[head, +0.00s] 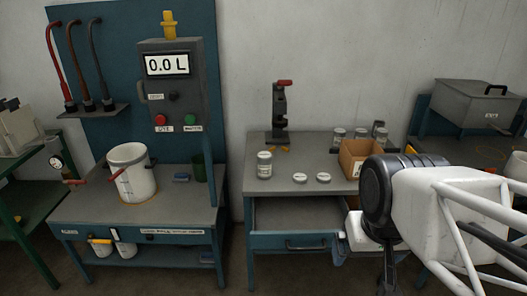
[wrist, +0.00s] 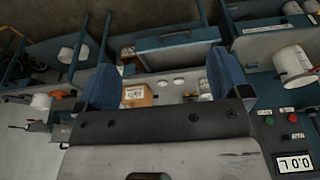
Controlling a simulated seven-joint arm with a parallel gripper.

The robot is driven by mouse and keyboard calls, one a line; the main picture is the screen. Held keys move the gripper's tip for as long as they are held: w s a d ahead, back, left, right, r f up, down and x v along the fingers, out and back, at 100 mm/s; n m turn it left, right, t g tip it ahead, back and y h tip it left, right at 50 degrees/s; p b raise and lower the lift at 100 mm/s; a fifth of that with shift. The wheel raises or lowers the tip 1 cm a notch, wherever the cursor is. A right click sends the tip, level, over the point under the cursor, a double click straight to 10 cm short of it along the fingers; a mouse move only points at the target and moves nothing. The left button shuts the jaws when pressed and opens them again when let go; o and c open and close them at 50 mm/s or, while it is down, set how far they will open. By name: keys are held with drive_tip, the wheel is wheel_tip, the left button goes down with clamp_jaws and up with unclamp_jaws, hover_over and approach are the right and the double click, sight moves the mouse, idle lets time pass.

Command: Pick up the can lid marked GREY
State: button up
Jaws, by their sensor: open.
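Two small pale lids lie flat on the middle workbench (head: 325,200), a left lid (head: 299,177) and a right lid (head: 323,177). Each has a label too small to read, so I cannot tell which is marked GREY. Both show small in the wrist view, a left one (wrist: 164,83) and a right one (wrist: 179,81). A labelled can (head: 265,164) stands upright left of the lids. My gripper (wrist: 163,75) is open and empty, its blue fingers wide apart. It is well away from the lids; in the head view my arm is at the right.
A cardboard box (head: 353,158) stands right of the lids, with several jars (head: 339,137) behind. A clamp-like stand (head: 280,110) is at the back. Below the benchtop a drawer (head: 298,218) is open. The left bench holds a white bucket (head: 132,173) under a 0.0 L display (head: 167,65).

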sight(270, 157)
drive_tip(key=shift+o, duration=0.2)
drive_tip(key=w+d+r+n+t, duration=0.15)
drive_tip(key=w+n+t, duration=0.45)
drive_tip(key=w, duration=3.7)
drive_tip(key=w+a+f+n+t+y, duration=0.1)
drive_tip(key=w+a+f+t+y, duration=0.2)
drive_tip(key=w, duration=0.5)
drive_tip(key=w+a+f+n+y, duration=0.1)
drive_tip(key=w+a+f+y, duration=0.2)
drive_tip(key=w+f, duration=0.35)
drive_tip(key=w+a+f+n+g+y, duration=0.1)
drive_tip(key=w+a+f+y, duration=0.1)
drive_tip(key=f, duration=0.2)
drive_tip(key=w+a+f+n+g+y, duration=0.1)
drive_tip(key=w+a+f+y, duration=0.1)
drive_tip(key=w+f, duration=0.1)
drive_tip(key=w+a+f+n+g+y, duration=0.1)
drive_tip(key=w+f+y, duration=0.1)
drive_tip(key=f, duration=0.3)
drive_tip(key=shift+w+a+f, duration=0.3)
drive_tip(key=shift+a, duration=0.1)
